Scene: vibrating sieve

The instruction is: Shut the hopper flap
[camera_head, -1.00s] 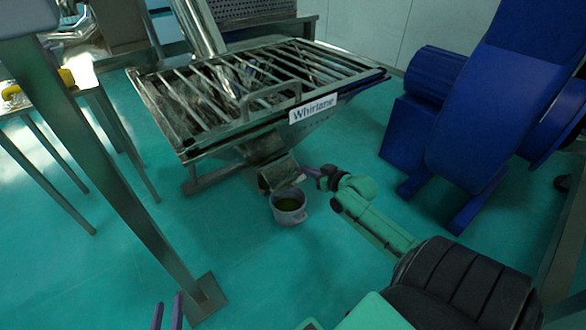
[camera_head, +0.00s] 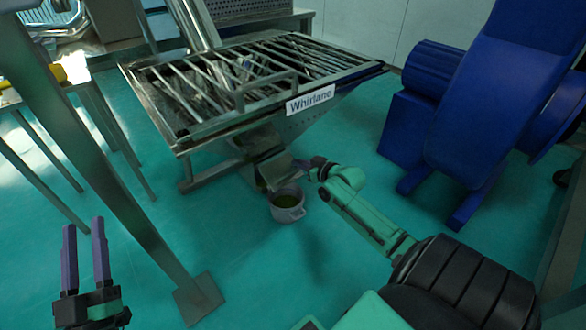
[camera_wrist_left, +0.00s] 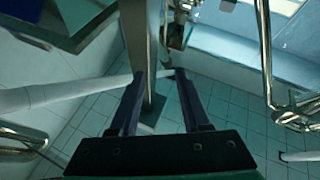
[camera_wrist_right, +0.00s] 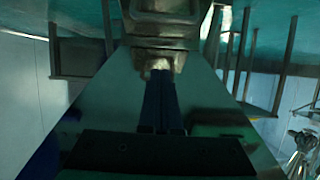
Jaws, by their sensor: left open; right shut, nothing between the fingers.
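The hopper flap (camera_head: 275,171) is a metal plate at the outlet under the sieve hopper (camera_head: 320,119), sloping down toward a grey pot. My right gripper (camera_head: 298,164) is shut and empty, with its fingertips at the flap's right edge; I cannot tell whether they touch. In the right wrist view the shut fingers (camera_wrist_right: 161,85) point at a metal part of the outlet (camera_wrist_right: 160,55). My left gripper (camera_head: 84,225) is open and empty at the lower left, far from the flap. In the left wrist view its fingers (camera_wrist_left: 158,85) are apart.
The grey pot (camera_head: 288,212) with greenish contents stands on the floor below the flap. A metal post (camera_head: 120,180) stands between my left gripper and the sieve. A blue machine (camera_head: 460,120) stands at the right. The green floor in front of the pot is clear.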

